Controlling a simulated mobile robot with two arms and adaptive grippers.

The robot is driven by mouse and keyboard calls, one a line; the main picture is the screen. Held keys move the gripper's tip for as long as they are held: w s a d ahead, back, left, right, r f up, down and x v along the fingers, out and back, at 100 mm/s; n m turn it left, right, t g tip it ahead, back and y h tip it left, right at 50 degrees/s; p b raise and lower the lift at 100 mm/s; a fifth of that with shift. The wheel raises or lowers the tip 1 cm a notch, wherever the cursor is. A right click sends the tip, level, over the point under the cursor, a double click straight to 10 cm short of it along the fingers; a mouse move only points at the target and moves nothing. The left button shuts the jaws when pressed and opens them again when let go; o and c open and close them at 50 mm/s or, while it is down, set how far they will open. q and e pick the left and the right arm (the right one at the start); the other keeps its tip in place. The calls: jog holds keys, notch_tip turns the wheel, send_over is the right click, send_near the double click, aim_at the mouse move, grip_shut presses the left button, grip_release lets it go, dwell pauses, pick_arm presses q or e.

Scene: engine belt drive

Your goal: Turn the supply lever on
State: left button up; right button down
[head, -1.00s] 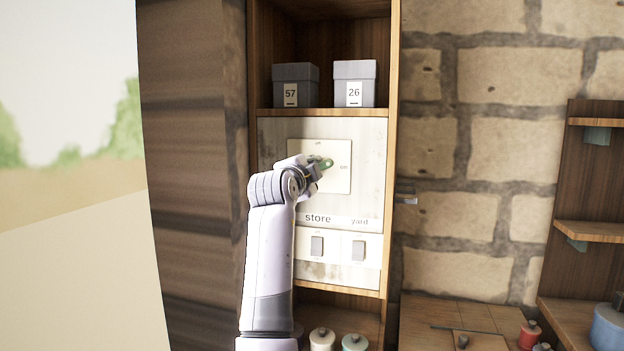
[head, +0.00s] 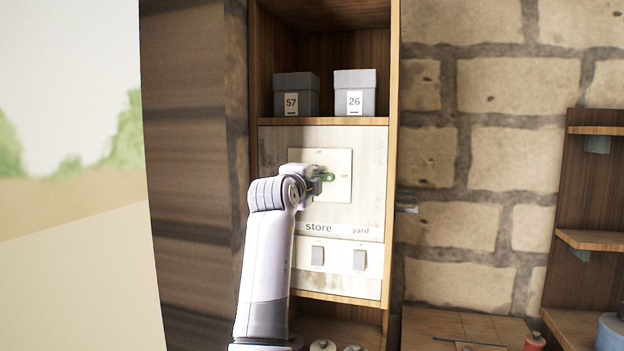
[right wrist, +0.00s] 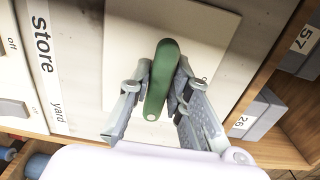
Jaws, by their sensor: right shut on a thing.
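The green supply lever (head: 326,177) is on a pale square plate (head: 338,194) marked "off" at the top and "on" at the right. It points right, about level with the "on" mark. My right gripper (head: 317,180) covers its left part in the head view. In the right wrist view the green lever (right wrist: 162,78) lies between the two grey fingers of my right gripper (right wrist: 158,88), which are shut on it. My left gripper is not in view.
Below the plate are two smaller switches, store (head: 317,256) and yard (head: 359,260). Grey boxes 57 (head: 295,96) and 26 (head: 355,95) stand on the shelf above. The wooden cabinet's right edge (head: 393,180) is close to the panel.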

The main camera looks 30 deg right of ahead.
jog(key=shift+f, duration=0.2)
jog(key=c, duration=1.9)
grip_release()
jog(key=shift+c, duration=0.2)
jog(key=o, duration=0.4)
jog(key=shift+s+r, duration=0.1)
jog(key=shift+r, duration=0.05)
